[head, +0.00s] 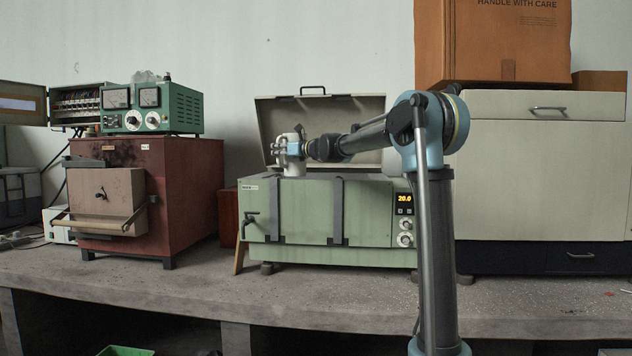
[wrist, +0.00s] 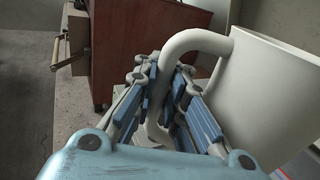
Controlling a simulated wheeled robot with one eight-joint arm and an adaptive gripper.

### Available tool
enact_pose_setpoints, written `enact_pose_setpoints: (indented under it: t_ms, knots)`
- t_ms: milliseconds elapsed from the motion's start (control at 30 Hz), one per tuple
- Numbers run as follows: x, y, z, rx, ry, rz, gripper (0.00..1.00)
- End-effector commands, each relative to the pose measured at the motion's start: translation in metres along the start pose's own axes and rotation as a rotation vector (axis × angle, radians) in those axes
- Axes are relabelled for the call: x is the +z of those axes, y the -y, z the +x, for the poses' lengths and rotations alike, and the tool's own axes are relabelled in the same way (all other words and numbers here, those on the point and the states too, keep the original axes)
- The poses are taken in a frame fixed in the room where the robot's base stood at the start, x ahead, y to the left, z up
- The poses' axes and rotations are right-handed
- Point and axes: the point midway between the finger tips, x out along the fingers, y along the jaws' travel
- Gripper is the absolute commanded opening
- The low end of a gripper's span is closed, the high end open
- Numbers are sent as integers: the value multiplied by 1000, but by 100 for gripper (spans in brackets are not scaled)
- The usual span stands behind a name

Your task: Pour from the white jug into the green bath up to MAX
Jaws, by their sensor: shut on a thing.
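The green bath (head: 310,225) stands on the bench with its grey lid (head: 340,112) raised at the back. Its display reads 20.0, and its inside, liquid level and MAX mark are hidden from this low angle. My gripper (head: 290,147) is at the bath's left part, at the height of its top opening. The white jug (head: 294,169) is there too, small and partly covered by my gripper. In the wrist view my gripper (wrist: 160,115) is shut on the handle of the jug (wrist: 262,92). The jug looks about upright; its contents are hidden.
A dark red furnace (head: 190,190) stands left of the bath, with a green meter box (head: 175,108) on top. A cream cabinet (head: 540,170) carrying cardboard boxes (head: 508,40) stands to the right. The bench front (head: 330,300) is clear.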

Motion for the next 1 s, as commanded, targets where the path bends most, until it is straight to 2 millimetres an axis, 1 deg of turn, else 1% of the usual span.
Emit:
enact_pose_setpoints:
  t_ms: [267,467,700,1000]
  knots:
    - [1,-3,2,4,0,-2,0]
    - [11,-3,2,3,0,-1,0]
    - [28,-1,1,2,0,0,0]
    - [31,0,0,0,1,0,0]
